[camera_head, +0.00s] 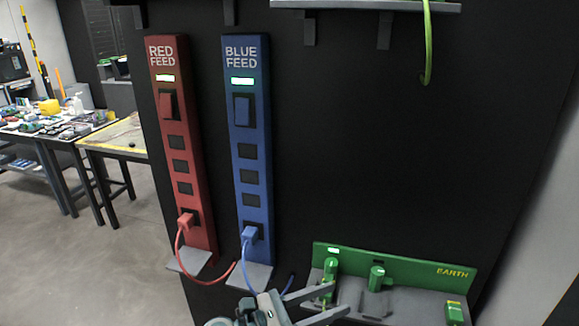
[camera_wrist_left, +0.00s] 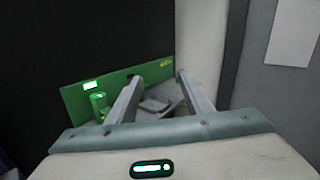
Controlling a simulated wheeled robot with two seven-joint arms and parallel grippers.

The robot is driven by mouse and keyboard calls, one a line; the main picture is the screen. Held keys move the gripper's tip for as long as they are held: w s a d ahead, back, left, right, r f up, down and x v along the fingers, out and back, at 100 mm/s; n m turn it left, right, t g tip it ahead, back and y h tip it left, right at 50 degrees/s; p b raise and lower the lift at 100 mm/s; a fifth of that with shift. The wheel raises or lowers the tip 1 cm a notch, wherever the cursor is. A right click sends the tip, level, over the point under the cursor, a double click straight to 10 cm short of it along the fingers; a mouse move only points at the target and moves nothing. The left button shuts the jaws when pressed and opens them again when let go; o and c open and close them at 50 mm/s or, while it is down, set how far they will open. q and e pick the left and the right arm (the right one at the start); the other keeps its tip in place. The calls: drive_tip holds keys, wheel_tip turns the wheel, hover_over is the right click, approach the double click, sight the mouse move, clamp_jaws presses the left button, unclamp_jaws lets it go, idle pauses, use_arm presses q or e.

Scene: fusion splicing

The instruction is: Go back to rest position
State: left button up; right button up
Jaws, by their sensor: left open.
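My left gripper (camera_head: 338,302) comes in at the bottom of the head view, in front of the lower left part of the green EARTH panel (camera_head: 405,265). Its two fingers are apart. In the left wrist view the open fingers (camera_wrist_left: 159,77) point at the EARTH panel (camera_wrist_left: 75,100), and I see nothing held between them. A green connector (camera_head: 330,269) stands at the left of the panel, close to the fingers; its lower part is partly hidden. Another green connector (camera_head: 377,277) sits mid-panel. My right gripper is in neither view.
A RED FEED strip (camera_head: 186,215) and a BLUE FEED strip (camera_head: 246,130) stand on the black wall, each with a plug and cable low down. A green cable (camera_head: 428,60) hangs at the upper right. The black wall below it is clear. Tables stand at left.

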use_arm(q)
drive_tip(key=w+a+r+n+t+y, duration=0.15)
drive_tip(key=a+n+t+y, duration=0.3)
drive_tip(key=n, duration=0.55)
drive_tip(key=w+a+n+t+y, duration=0.25)
drive_tip(key=a+n+t, duration=0.35)
drive_tip(key=n, duration=0.4)
drive_tip(key=s+a+f+n+g+y, duration=0.2)
drive_tip(key=s+a+f+n+y, duration=0.2)
drive_tip(key=a+f+n+y, duration=0.7)
drive_tip(key=s+a+f+n+g, duration=0.55)
drive_tip(key=s+n, duration=0.35)
drive_tip(key=s, duration=0.2)
drive_tip(key=s+a+f+n+g, duration=0.2)
drive_tip(key=s+f+n+g, duration=0.1)
drive_tip(key=s, duration=0.6)
drive_tip(key=s+a+f+n+g, duration=0.2)
drive_tip(key=s+n+g, duration=0.15)
drive_tip(key=s, duration=0.55)
wheel_tip(320, 180, down, 30)
drive_tip(key=s, duration=0.2)
drive_tip(key=s+a+f+g, duration=0.2)
drive_tip(key=s+a+f, duration=0.1)
drive_tip(key=s+f, duration=1.3)
drive_tip(key=shift+s+f+h, duration=0.15)
drive_tip(key=shift+s+h, duration=0.15)
drive_tip(key=shift+s, duration=0.55)
